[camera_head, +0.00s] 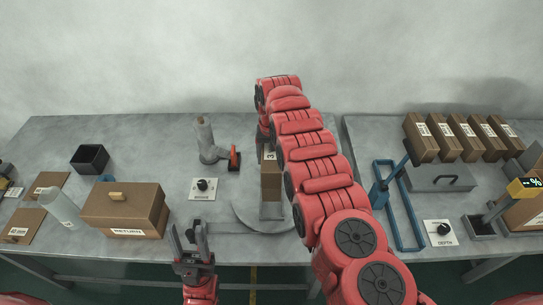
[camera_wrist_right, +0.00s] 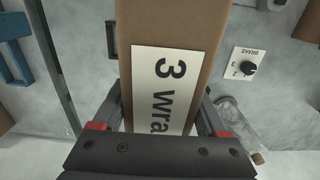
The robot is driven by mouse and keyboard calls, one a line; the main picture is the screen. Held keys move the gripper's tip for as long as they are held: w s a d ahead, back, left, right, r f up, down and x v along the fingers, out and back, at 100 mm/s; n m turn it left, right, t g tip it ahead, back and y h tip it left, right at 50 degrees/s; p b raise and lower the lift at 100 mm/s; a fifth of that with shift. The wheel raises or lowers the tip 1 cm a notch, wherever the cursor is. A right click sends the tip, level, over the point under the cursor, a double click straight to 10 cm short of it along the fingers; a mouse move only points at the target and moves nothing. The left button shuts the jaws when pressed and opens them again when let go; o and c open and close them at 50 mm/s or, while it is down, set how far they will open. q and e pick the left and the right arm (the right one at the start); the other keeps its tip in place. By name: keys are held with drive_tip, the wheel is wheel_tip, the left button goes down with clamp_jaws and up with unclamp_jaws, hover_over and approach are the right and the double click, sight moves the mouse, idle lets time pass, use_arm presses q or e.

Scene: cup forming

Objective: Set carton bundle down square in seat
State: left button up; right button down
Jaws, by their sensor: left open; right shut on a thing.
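The carton bundle (camera_head: 271,182) is a tall brown box that stands upright above the round grey plate (camera_head: 243,218). In the right wrist view the carton bundle (camera_wrist_right: 170,30) fills the middle, with a white label reading "3 wra…". My right gripper (camera_wrist_right: 160,118) is shut on it, one finger on each side. A grey edge shows at its foot in the head view; whether it touches the plate I cannot tell. No seat is clearly made out. My red right arm covers the plate's right side. My left gripper (camera_head: 188,240) is open and empty at the front edge.
A "RETURN" box (camera_head: 125,209), a clear cylinder (camera_head: 62,207) and a black bin (camera_head: 90,158) are on the left. A post with a red-handled tool (camera_head: 234,158) and the brake knob (camera_head: 203,186) stand near the plate. Blue frame (camera_head: 404,215) and several cartons (camera_head: 420,137) are right.

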drive_tip(key=shift+d+r+p, duration=0.1)
drive_tip(key=shift+r+p, duration=0.15)
drive_tip(key=shift+p, duration=0.15)
wheel_tip(320, 180, down, 4)
drive_tip(key=b, duration=0.3)
drive_tip(key=shift+f+b, duration=2.9)
drive_tip(key=shift+f, duration=0.15)
drive_tip(key=shift+f, duration=0.1)
unclamp_jaws()
drive_tip(key=shift+s, duration=0.1)
